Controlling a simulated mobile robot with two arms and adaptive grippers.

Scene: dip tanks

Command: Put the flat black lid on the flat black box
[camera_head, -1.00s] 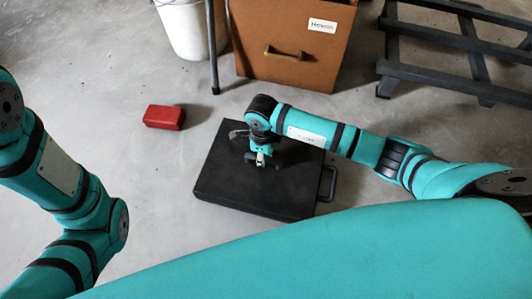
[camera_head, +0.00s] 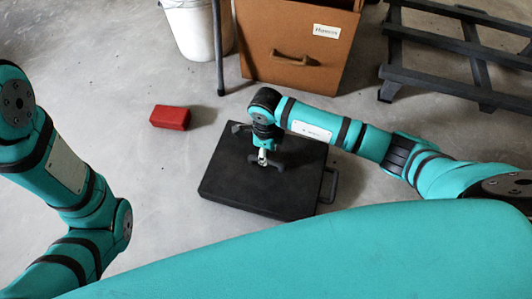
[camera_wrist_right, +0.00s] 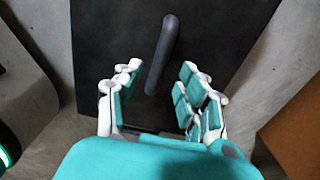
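The flat black box (camera_head: 232,203) lies on the floor in the middle of the head view, with a side handle on its right. The flat black lid (camera_head: 290,185) appears to lie flat on top of it, edges roughly lined up; the seam is too dark to see. The lid's dark bar grip also shows in the right wrist view (camera_wrist_right: 168,45). My right gripper (camera_head: 263,160) is over the lid's middle. In the wrist view its fingers (camera_wrist_right: 158,85) are apart on either side of the grip, holding nothing. My left gripper is out of view.
A red block (camera_head: 170,118) lies on the floor left of the box. A brown drawer cabinet (camera_head: 290,45), a white bucket (camera_head: 192,35) and a dark slatted rack (camera_head: 440,80) stand at the back.

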